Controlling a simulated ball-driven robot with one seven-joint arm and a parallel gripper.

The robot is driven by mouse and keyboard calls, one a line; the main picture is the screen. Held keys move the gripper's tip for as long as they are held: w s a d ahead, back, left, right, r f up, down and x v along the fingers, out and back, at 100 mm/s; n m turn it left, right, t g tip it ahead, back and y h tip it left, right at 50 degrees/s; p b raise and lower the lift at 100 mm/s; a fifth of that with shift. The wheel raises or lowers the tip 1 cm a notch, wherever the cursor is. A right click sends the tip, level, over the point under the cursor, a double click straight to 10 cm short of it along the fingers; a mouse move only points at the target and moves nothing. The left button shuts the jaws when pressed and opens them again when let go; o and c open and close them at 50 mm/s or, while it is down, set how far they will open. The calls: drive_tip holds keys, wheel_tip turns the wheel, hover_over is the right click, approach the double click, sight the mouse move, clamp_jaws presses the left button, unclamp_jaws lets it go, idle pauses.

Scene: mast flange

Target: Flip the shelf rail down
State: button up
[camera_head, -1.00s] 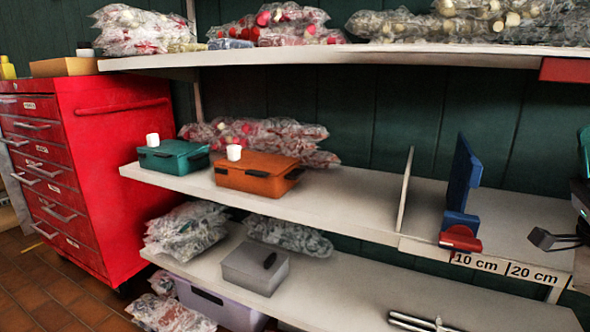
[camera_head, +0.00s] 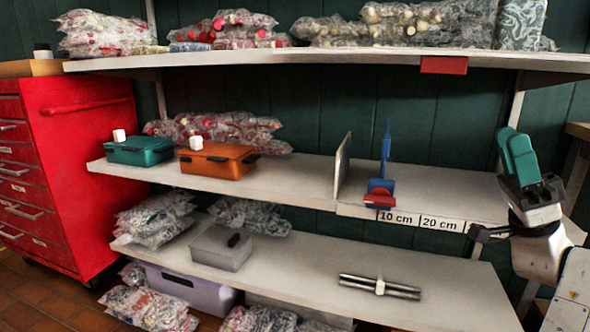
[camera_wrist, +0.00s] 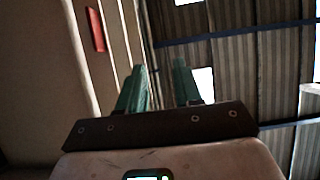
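A blue upright plate (camera_head: 386,150) stands on the middle shelf, on a blue block with a red part (camera_head: 380,201) at the shelf's front edge; I cannot tell for sure that it is the shelf rail. My gripper (camera_head: 514,135), with teal fingers, points up at the right, in front of the shelves and apart from the blue plate. In the wrist view my gripper (camera_wrist: 160,68) has its two fingers apart with nothing between them.
A thin white divider (camera_head: 342,165) stands left of the blue plate. Teal (camera_head: 150,150) and orange (camera_head: 217,160) boxes sit farther left. The upper shelf (camera_head: 300,56) overhangs, with a red tag (camera_head: 443,65). Metal rods (camera_head: 380,287) lie below. A red cabinet (camera_head: 90,160) stands left.

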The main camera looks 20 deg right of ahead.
drive_tip(key=w+a+f+m+g+h+p, duration=0.1)
drive_tip(key=w+a+f+m+h, duration=0.15)
drive_tip(key=a+f+h, duration=0.4)
drive_tip(key=w+a+f+m+h, duration=0.1)
drive_tip(key=a+f+m+h, duration=0.15)
drive_tip(key=f, duration=0.75)
drive_tip(key=w+a+f+m+g+h+p, duration=0.1)
drive_tip(key=w+a+f+m+h, duration=0.15)
drive_tip(key=a+f, duration=0.45)
drive_tip(key=s+a+f+m+g+h, duration=0.1)
drive_tip(key=s+f+g+h, duration=0.25)
drive_tip(key=f, duration=0.45)
drive_tip(key=s+a+f+m+g+h, duration=0.15)
drive_tip(key=s+f, duration=0.25)
drive_tip(key=f, duration=0.5)
drive_tip(key=s+f+g+h+p, duration=0.2)
drive_tip(key=s+f+g+h, duration=0.3)
drive_tip(key=s+f, duration=0.5)
drive_tip(key=s+d+r+m+g+h+p, duration=0.2)
drive_tip(key=s+g+h, duration=0.2)
drive_tip(key=s, duration=1)
wheel_tip(320, 180, up, 36)
drive_tip(key=p, duration=3.6)
drive_tip(key=shift+d, duration=0.15)
drive_tip(key=shift+r, duration=0.1)
